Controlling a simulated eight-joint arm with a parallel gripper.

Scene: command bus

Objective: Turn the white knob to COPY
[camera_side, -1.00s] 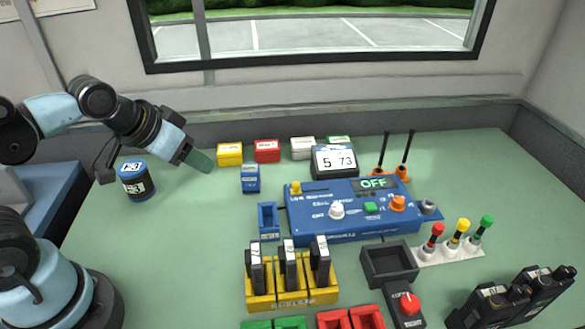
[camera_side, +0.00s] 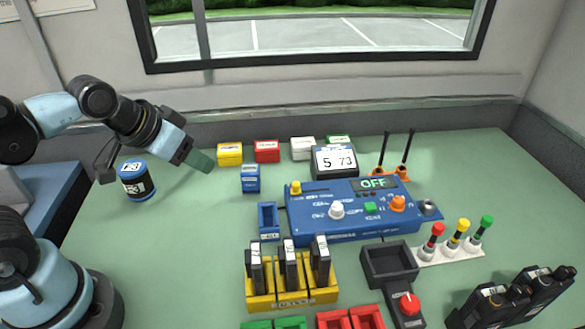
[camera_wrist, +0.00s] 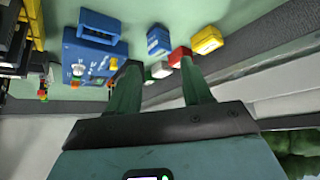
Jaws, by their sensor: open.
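The console's display (camera_side: 373,183) reads OFF. The lettering around the knob is too small to read. In the wrist view the blue console (camera_wrist: 86,50) is at the upper left, with the white knob (camera_wrist: 78,70) on it. My gripper (camera_side: 203,162) is well to the left of and behind the console, above the table and touching nothing. In the wrist view my gripper (camera_wrist: 160,75) shows two green fingers, spread apart and empty.
The console also bears a green button (camera_side: 371,207), an orange knob (camera_side: 398,203) and a yellow knob (camera_side: 294,187). A yellow rack (camera_side: 290,292) with black radios stands in front. A blue can (camera_side: 136,181) is below my arm. Small coloured boxes (camera_side: 267,151) line the back.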

